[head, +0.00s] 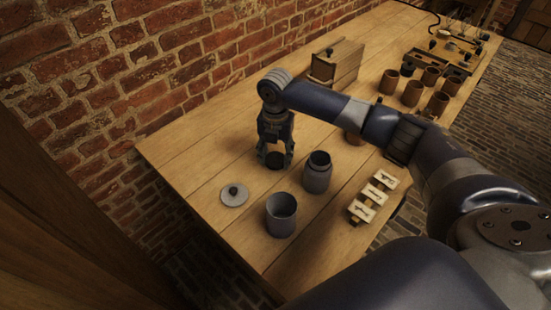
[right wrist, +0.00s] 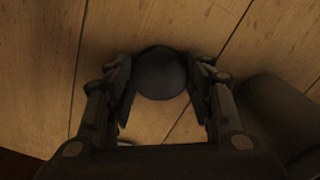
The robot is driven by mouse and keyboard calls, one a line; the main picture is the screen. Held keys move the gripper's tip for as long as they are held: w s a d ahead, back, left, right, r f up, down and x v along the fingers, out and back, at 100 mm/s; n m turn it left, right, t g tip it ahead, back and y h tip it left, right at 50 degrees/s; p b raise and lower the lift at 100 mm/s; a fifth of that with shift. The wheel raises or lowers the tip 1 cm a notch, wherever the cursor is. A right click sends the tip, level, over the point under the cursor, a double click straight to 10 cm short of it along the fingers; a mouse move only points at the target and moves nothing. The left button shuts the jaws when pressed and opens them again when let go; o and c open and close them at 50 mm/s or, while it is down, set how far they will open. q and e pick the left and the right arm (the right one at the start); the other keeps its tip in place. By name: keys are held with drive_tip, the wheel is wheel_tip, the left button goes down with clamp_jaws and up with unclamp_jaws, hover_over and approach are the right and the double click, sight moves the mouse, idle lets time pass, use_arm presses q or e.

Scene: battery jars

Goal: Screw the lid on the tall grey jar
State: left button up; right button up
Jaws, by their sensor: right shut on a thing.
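My right gripper (head: 275,158) points down over the table and is shut on a dark round lid (right wrist: 160,74), held between its fingertips. The lid also shows dark in the head view (head: 275,160). A grey jar with a narrower, dark open neck (head: 317,177), likely the tall grey jar, stands upright just right of the gripper and apart from it. Part of a grey jar shows at the right of the right wrist view (right wrist: 275,112). I cannot tell whether the lid touches the table. My left gripper is not in view.
A wider open grey jar (head: 281,217) stands in front, with a flat knobbed grey lid (head: 234,196) to its left. Small pale blocks (head: 373,198) lie near the right edge. A wooden box (head: 337,64) and several brown pots (head: 413,93) stand farther back. A brick wall borders the left.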

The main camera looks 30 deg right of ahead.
sight(276, 158)
wheel_tip(276, 158, up, 10)
drive_tip(key=shift+b, duration=0.4)
idle(0.4)
